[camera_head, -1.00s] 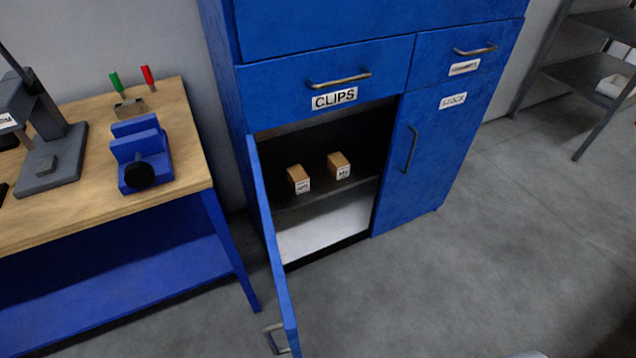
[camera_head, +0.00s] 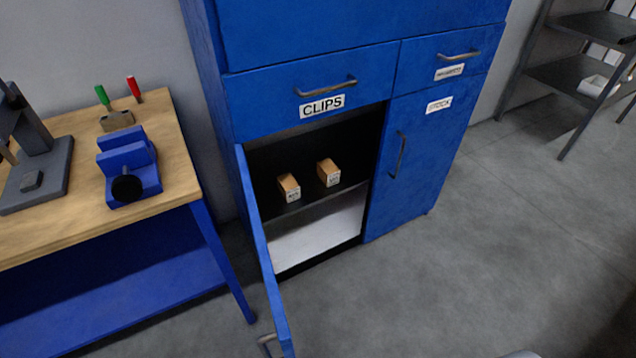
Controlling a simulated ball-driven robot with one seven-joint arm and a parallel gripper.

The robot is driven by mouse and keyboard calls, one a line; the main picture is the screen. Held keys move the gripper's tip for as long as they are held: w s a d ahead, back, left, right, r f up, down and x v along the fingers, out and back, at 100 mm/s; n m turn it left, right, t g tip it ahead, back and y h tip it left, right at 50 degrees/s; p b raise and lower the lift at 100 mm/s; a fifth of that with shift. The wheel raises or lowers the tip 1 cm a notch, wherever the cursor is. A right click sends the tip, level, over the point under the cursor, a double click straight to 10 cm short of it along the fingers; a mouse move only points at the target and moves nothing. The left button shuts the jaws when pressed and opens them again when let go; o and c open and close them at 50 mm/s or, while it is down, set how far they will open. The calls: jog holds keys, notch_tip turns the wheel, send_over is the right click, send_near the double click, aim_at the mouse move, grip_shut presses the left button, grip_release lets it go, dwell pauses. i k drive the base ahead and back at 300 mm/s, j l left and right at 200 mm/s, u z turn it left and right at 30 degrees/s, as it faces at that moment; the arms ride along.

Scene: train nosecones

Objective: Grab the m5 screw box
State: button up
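Two small brown boxes with white labels stand on the dark inner shelf (camera_head: 312,207) of a blue cabinet. The left box (camera_head: 288,186) is a little nearer the open door. The right box (camera_head: 328,172) stands a short gap away from it. Their labels are too small to read surely, so I cannot tell which one is the m5 screw box. My gripper is not in view.
The cabinet's left door (camera_head: 262,255) stands open toward me; the right door (camera_head: 418,165), labelled STOCK, is shut. A workbench (camera_head: 180,170) with a blue vise (camera_head: 130,170) is at left. Grey floor (camera_head: 480,250) is clear at right. A metal rack (camera_head: 570,75) stands far right.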

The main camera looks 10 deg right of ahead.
aim_at(288, 187)
jog(key=i+l+u, duration=0.15)
jog(key=i+l, duration=0.15)
jog(key=i+l+u, duration=0.2)
jog(key=i+l, duration=0.2)
jog(key=i+l+u, duration=0.15)
jog(key=i+l, duration=0.15)
jog(key=i+l+u, duration=0.2)
jog(key=l, duration=0.35)
jog(key=i+l+u, duration=0.15)
jog(key=i+l, duration=0.15)
jog(key=l, duration=0.2)
jog(key=i, duration=0.5)
